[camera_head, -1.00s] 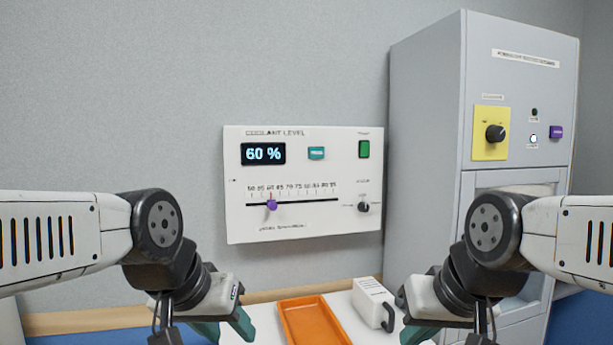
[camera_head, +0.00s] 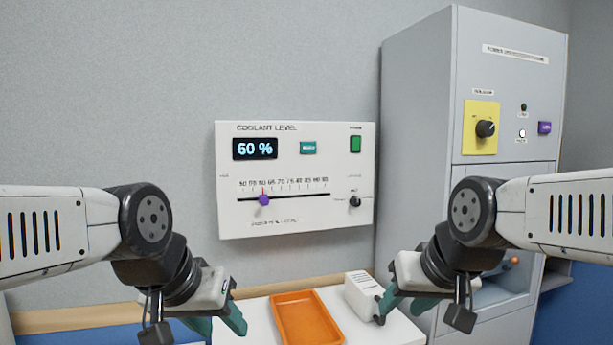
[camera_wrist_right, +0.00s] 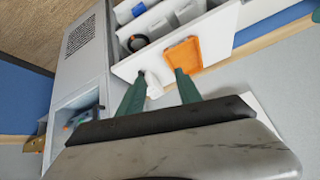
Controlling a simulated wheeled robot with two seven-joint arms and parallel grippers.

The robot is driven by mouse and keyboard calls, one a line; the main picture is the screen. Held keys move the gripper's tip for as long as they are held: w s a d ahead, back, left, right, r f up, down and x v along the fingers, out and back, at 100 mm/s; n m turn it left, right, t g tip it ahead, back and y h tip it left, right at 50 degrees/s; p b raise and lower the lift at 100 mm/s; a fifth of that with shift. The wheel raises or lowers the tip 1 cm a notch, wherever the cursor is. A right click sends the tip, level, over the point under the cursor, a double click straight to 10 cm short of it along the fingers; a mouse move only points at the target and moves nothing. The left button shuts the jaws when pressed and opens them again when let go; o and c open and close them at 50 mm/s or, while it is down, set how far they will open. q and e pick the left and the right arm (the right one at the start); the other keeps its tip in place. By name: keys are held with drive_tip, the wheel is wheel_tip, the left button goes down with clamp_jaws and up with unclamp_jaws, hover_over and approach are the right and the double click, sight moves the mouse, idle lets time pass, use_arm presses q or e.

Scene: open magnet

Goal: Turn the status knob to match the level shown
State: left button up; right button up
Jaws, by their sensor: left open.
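The white coolant level panel (camera_head: 228,205) is on the wall. Its display (camera_head: 255,148) reads 60 %. A purple slider (camera_head: 264,200) sits near the left part of the scale, around the 60 mark. A small black knob (camera_head: 354,202) is at the panel's lower right; its labels are too small to read. Another black knob (camera_head: 485,129) is on a yellow plate on the grey cabinet. My left gripper (camera_head: 222,322) is open and empty, low, left of the orange tray. My right gripper (camera_head: 400,302) is below and right of the panel knob, its teal fingers apart in the right wrist view (camera_wrist_right: 158,82).
The box is close to my right fingers. The grey cabinet (camera_head: 415,140) stands right of the panel, with an open recess (camera_head: 492,293). Space before the panel is clear.

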drive_tip(key=shift+o, duration=0.4)
drive_tip(key=w+d+r+t, duration=0.2)
drive_tip(key=w, duration=0.7)
drive_tip(key=w+d+r+t+h, duration=0.1)
drive_tip(key=w+d+r+t, duration=0.1)
drive_tip(key=w, duration=0.7)
drive_tip(key=w+d+r+t, duration=0.2)
drive_tip(key=w, duration=0.7)
drive_tip(key=shift+w+d+n+h, duration=0.15)
drive_tip(key=shift+w+n+h, duration=0.15)
drive_tip(key=shift+w+n, duration=0.1)
drive_tip(key=n+t+y, duration=0.4)
drive_tip(key=n+y, duration=0.1)
drive_tip(key=n, duration=0.1)
approach(357, 202)
drive_tip(key=w, duration=0.2)
drive_tip(key=x, duration=0.6)
drive_tip(key=shift+w+a, duration=0.3)
drive_tip(key=shift+a, duration=0.1)
drive_tip(key=shift+c, duration=0.4)
clamp_jaws()
